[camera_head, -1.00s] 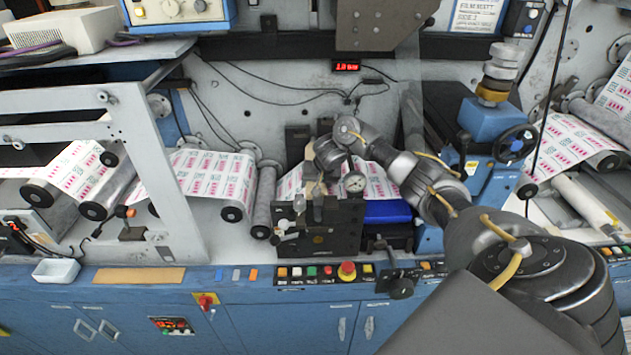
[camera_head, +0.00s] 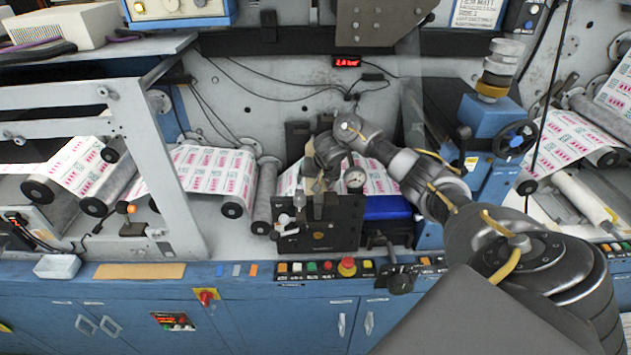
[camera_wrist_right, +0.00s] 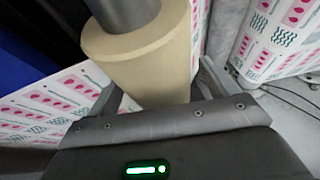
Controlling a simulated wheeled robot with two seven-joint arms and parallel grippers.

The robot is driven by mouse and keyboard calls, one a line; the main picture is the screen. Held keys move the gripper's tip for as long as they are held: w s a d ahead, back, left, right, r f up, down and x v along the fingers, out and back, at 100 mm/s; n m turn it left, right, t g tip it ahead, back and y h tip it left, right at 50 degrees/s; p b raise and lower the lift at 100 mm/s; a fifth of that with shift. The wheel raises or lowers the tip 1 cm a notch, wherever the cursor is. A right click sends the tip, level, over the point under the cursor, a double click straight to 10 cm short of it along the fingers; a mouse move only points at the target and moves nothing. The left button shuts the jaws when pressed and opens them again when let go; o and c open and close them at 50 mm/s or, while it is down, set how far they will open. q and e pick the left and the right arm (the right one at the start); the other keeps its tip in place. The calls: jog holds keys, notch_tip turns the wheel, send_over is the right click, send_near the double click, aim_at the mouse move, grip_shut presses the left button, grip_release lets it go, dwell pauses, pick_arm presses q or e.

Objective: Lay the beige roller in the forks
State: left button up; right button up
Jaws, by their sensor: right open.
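The beige roller (camera_wrist_right: 150,55) shows in the right wrist view as a thick cylinder with a grey shaft (camera_wrist_right: 122,14) at its end. My right gripper (camera_wrist_right: 157,88) is open, with one finger on each side of the roller. I cannot tell whether the fingers touch it. In the head view my right gripper (camera_head: 318,178) is small and dark, above the black block with a round gauge (camera_head: 322,228). The roller is mostly hidden there by the gripper and the block. I cannot make out the forks clearly. My left gripper is not in view.
Printed web (camera_head: 208,170) runs over rollers behind and left of the block. A blue part (camera_head: 386,208) sits right of it. A blue post with a handwheel (camera_head: 513,140) stands further right. A button row with a red knob (camera_head: 347,266) lines the front edge.

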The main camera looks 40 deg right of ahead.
jog(key=shift+f, duration=0.2)
jog(key=shift+s+r+p, duration=0.15)
jog(key=shift+r+p, duration=0.15)
jog(key=shift+r, duration=0.1)
jog(key=p+v, duration=0.1)
jog(key=v, duration=0.1)
jog(key=shift+r+p, duration=0.35)
jog(key=shift+r, duration=0.1)
jog(key=v, duration=0.6)
jog(key=shift+b, duration=0.35)
jog(key=shift+s+a+r, duration=0.1)
jog(key=shift+s+r, duration=0.35)
jog(key=shift+r, duration=0.15)
jog(key=shift+w+a, duration=0.1)
